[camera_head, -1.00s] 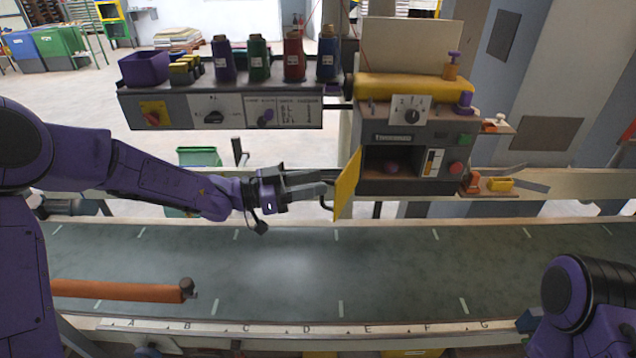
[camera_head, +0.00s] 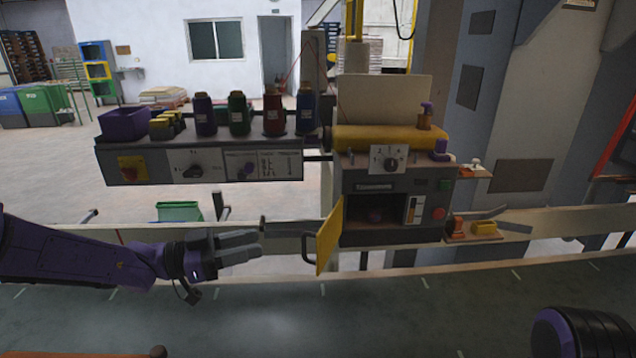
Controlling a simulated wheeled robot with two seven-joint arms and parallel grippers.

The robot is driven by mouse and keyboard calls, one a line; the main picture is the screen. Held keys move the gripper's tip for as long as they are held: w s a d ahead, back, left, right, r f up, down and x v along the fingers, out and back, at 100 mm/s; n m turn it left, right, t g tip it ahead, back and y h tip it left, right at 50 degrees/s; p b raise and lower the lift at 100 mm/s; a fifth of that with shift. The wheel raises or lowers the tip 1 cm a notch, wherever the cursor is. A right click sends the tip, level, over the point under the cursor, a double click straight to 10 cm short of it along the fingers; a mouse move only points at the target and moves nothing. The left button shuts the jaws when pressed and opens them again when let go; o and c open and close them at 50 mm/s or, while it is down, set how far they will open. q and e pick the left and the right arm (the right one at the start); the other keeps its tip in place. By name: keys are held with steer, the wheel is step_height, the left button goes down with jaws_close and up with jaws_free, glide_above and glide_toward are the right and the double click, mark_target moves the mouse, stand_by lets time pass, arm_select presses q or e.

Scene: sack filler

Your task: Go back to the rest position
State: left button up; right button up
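My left gripper (camera_head: 258,245) is at the end of the purple arm from the left, above the far side of the conveyor belt. Nothing shows between its fingers, which are seen nearly side-on with a narrow gap. It is left of the open yellow door (camera_head: 329,238) and apart from it.
A control panel (camera_head: 280,166) carries several thread spools and a purple bin (camera_head: 125,123). The visible belt (camera_head: 440,315) is clear except for an orange bar (camera_head: 80,355) at the lower left.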

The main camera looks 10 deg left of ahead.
arm_select(q)
steer(key=w+a+f+n+t+y, duration=0.25)
steer(key=w+n+t+y, duration=0.35)
steer(key=n, duration=0.3)
steer(key=s+a+f+n+g+y, duration=0.15)
steer(key=s+f+n+y, duration=0.3)
steer(key=f, duration=0.55)
steer(key=s+a+f+n+g+y, duration=0.1)
steer(key=s+a+f+n+y, duration=0.25)
steer(key=f, duration=0.65)
steer(key=s+f+g+y, duration=0.1)
steer(key=s+f+g, duration=0.2)
steer(key=s+f, duration=0.3)
steer(key=s+f+n+g+y, duration=0.1)
steer(key=s+f, duration=0.5)
steer(key=s, duration=0.6)
steer(key=s+f+g+y, duration=0.3)
steer(key=s+f+g, duration=0.2)
steer(key=s, duration=0.5)
steer(key=shift+f+n, duration=0.4)
steer(key=shift+f, duration=0.45)
